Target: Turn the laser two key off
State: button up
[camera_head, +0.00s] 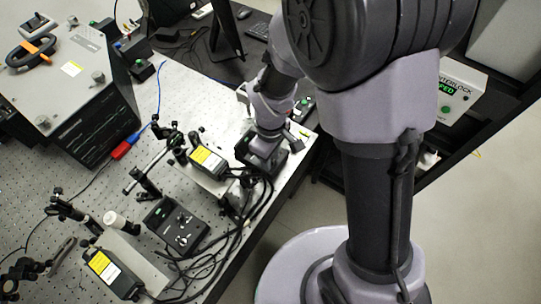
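Two dark control boxes lie on the perforated optical bench (70,205). The nearer box (160,214) shows silver keys (183,228) on its top face. The other box (243,150) is near the bench's right edge, and my wrist and gripper (264,148) cover much of it. Its key is hidden from this view. My gripper points down at that box; I cannot tell whether it touches it. The fingers are too small and covered to tell open from shut. No label here tells which box is laser two.
Two yellow-labelled laser units (208,158) (104,266) stand beside the boxes, with loose black cables (225,235) along the bench edge. A large grey instrument (75,85) stands upper left. An interlock panel (458,90) with a green display is at right.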

notch_tip(320, 180, up, 17)
jog(key=p, duration=0.5)
jog(key=shift+r, duration=0.2)
jog(key=s+d+f+m+t+y+b, duration=0.1)
jog(key=s+d+m+t+b, duration=0.4)
jog(key=s+m+b, duration=0.6)
jog(key=d+m+y+b, duration=0.1)
jog(key=d+m+b, duration=0.1)
jog(key=m, duration=0.2)
jog(key=shift+s+t, duration=0.25)
jog(key=shift+t, duration=0.15)
dwell(0.6)
